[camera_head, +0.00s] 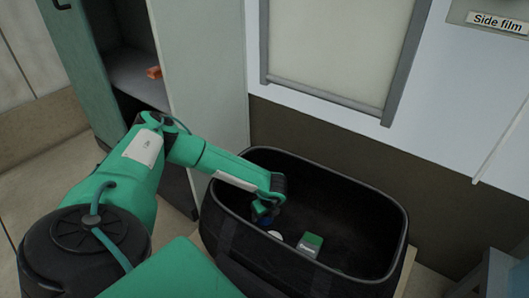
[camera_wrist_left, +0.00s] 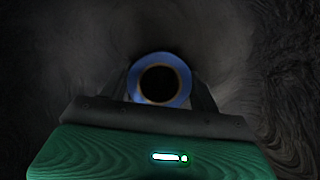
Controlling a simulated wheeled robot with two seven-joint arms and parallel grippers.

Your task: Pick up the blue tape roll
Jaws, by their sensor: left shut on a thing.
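The blue tape roll (camera_wrist_left: 185,79) shows in the left wrist view as a blue ring with a dark round hole, tan at its inner edge. It sits between the two dark fingers of my left gripper (camera_wrist_left: 160,84), which is shut on it. In the head view my left arm reaches down into a deep black bin (camera_head: 383,205), and my left gripper (camera_head: 263,213) is inside it near the left end. Only a small dark blue patch shows by the fingers there, so the roll is mostly hidden. My right gripper is not in view.
A green and white box (camera_head: 310,243) and a small white round thing (camera_head: 275,234) lie in the bin near the gripper. The bin's walls surround the gripper. An open cabinet (camera_head: 205,70) with an orange item (camera_head: 154,72) on its shelf stands behind my arm.

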